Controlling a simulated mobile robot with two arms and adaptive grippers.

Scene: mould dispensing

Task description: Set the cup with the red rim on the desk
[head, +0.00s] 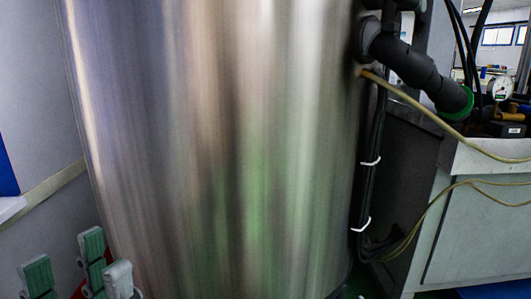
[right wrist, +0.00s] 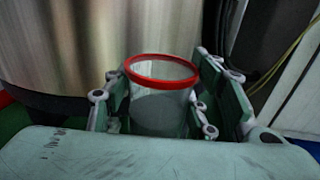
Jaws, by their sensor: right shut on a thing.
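The cup with the red rim (right wrist: 158,117) is in the right wrist view, a clear or greyish cup with its open top facing up. My right gripper (right wrist: 165,98) is shut on it, with a green finger on each side. The cup's lower part is hidden by the gripper body. My left gripper (head: 66,266) shows at the bottom left of the head view, with its green finger pads apart and nothing seen between them. The right gripper and the cup are not in the head view. I cannot make out the desk for certain in either view.
A large shiny metal tank (head: 220,150) fills most of the head view, and its base shows behind the cup. Dark pipes (head: 405,60), cables and a gauge (head: 501,88) are at the right. A pale cabinet (head: 480,225) stands below them.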

